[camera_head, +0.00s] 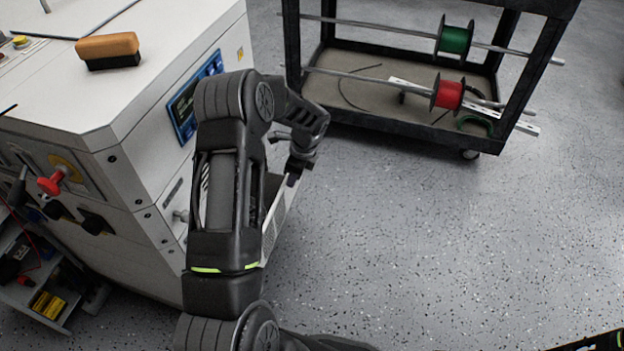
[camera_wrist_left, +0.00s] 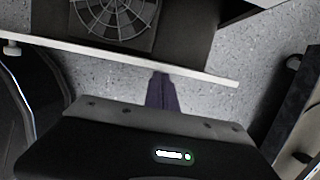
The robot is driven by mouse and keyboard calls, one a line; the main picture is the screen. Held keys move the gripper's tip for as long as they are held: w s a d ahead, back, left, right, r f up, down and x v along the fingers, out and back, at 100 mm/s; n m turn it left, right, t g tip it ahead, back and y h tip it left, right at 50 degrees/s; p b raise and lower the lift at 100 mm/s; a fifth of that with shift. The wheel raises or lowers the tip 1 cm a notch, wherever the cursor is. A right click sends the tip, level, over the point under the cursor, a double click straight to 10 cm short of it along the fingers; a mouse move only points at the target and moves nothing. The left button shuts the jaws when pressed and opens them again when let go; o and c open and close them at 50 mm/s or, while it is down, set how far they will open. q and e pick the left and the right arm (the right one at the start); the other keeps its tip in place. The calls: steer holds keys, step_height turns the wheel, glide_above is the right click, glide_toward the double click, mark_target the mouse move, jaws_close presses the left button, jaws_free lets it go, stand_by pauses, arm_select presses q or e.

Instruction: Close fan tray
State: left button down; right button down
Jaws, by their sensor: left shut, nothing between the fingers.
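The fan tray is pulled out from the side of the white cabinet. Its pale front panel (camera_head: 284,208) shows in the head view, partly hidden behind my left arm. In the left wrist view the panel is a long pale strip (camera_wrist_left: 110,60), with the tray's round fan grille (camera_wrist_left: 113,14) behind it. My left gripper (camera_head: 292,180) is shut and empty, pointing down at the front panel. In the wrist view its dark closed fingers (camera_wrist_left: 163,80) reach the panel's outer edge; I cannot tell whether they touch it.
The white cabinet (camera_head: 60,95) fills the left, with a brush (camera_head: 108,50) on top and a red knob (camera_head: 50,183) on its front. A dark cart (camera_head: 400,128) with green and red spools stands at the back.

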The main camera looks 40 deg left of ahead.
arm_select(q)
steer(key=s+a+p, duration=0.1)
steer(key=s+a, duration=0.1)
steer(key=a, duration=0.5)
steer(key=shift+s+a, duration=0.15)
steer(key=shift+s, duration=0.15)
steer(key=w+d+r+p, duration=0.2)
steer(key=d+r, duration=0.4)
steer(key=r, duration=0.3)
steer(key=shift+r+p, duration=0.35)
steer(key=shift+p, duration=0.25)
steer(key=shift+d, duration=0.1)
